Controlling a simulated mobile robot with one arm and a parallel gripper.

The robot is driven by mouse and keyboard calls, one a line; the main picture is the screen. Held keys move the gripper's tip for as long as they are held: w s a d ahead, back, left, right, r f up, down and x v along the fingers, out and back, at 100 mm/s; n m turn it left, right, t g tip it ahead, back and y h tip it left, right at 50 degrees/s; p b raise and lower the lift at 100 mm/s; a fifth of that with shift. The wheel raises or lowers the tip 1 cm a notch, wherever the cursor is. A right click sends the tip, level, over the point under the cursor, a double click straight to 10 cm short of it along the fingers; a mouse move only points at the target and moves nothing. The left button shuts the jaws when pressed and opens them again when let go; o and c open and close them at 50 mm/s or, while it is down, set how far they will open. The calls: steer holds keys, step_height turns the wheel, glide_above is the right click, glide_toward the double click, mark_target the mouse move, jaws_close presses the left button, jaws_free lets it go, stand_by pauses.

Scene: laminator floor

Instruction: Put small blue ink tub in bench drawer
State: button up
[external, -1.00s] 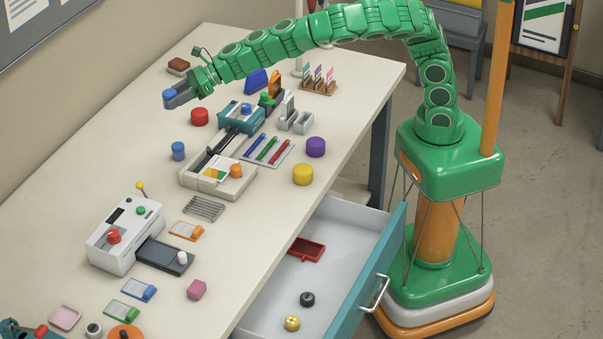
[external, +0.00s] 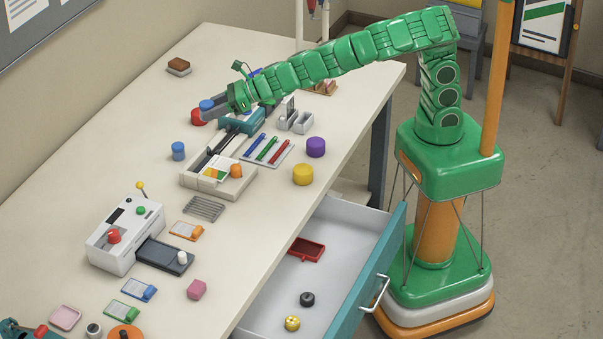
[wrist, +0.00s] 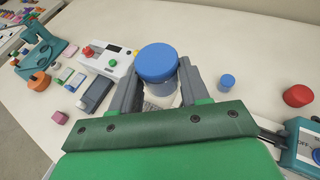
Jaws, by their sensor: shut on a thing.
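My gripper (external: 215,109) is shut on a blue ink tub (external: 207,104), held over the far part of the bench near a red tub. In the wrist view the held blue tub (wrist: 157,60) sits upright between my gripper's fingers (wrist: 157,88). I cannot tell which of the two is smaller. The bench drawer (external: 336,240) is pulled open at the bench's front side, well away from my gripper.
The drawer holds a red tray (external: 306,250), a black round item (external: 307,299) and a yellow one (external: 292,323), with bare floor between.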

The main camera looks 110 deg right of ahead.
steer(key=s+f+n+y, duration=0.3)
steer(key=s+f, duration=0.4)
steer(key=s, duration=0.3)
steer(key=w+a+f+n+y, duration=0.2)
steer(key=w+f+n+y, duration=0.25)
steer(key=w, duration=0.65)
steer(key=w+d+n+g+y, duration=0.2)
steer(key=w+d+y, duration=0.25)
steer(key=d, duration=0.45)
steer(key=shift+h, duration=0.5)
steer(key=shift+w+d+f, duration=0.2)
steer(key=shift+w+f, duration=1.35)
steer(key=shift+w, duration=0.7)
steer(key=shift+w+d+f, duration=0.2)
steer(key=shift+w+f, duration=1.35)
steer(key=shift+w, duration=0.7)
steer(key=shift+w+d+f, duration=0.2)
steer(key=shift+w+f, duration=1.35)
steer(key=shift+w, duration=0.7)
steer(key=shift+w+f, duration=0.2)
steer(key=shift+f, duration=0.1)
